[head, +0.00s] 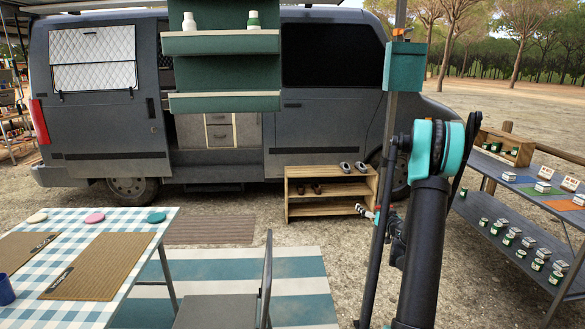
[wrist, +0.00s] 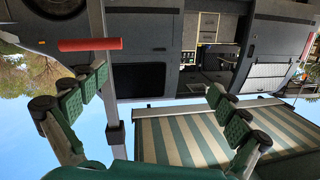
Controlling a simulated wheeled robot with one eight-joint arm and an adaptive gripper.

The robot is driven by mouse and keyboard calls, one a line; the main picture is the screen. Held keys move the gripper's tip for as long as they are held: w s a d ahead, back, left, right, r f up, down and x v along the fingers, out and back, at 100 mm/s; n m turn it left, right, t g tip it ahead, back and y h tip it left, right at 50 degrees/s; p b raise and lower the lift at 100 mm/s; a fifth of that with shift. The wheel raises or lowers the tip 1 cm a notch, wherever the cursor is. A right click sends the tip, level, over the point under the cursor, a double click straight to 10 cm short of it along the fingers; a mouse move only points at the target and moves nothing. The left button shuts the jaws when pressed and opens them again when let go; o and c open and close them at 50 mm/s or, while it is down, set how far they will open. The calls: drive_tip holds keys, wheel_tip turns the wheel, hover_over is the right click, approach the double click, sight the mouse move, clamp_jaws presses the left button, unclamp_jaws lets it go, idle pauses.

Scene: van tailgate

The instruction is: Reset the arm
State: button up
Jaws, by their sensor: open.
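My gripper (wrist: 156,84) shows in the wrist view, which is upside down. Its green padded fingers with dark joints are spread wide apart, with nothing held between them. In the head view my arm rises at the right, a black link with a teal joint; my gripper cannot be made out clearly there. A grey pole (head: 382,180) stands just left of my arm in the head view. The pole (wrist: 113,135) also runs behind the left finger in the wrist view, near a red bar (wrist: 90,44).
A grey van (head: 100,120) stands behind. A checked table (head: 110,222) is at left, with a chair (head: 215,310) beside it. A wooden shoe rack (head: 330,170) stands by the van. Shelves with jars (head: 490,198) are at right. A striped awning (wrist: 190,135) hangs overhead.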

drive_tip(key=s+a+r+n+g+y, duration=0.2)
drive_tip(key=s+a+g, duration=0.4)
drive_tip(key=s+a, duration=1.1)
drive_tip(key=s+f+m+g+h, duration=0.1)
drive_tip(key=s+f+g+h, duration=0.1)
drive_tip(key=s, duration=1.1)
drive_tip(key=s+f+g+h, duration=0.3)
drive_tip(key=s+f+g, duration=0.1)
drive_tip(key=s, duration=1)
drive_tip(key=shift+d+f+m, duration=0.25)
drive_tip(key=shift+m, duration=0.15)
drive_tip(key=shift+s+d, duration=0.1)
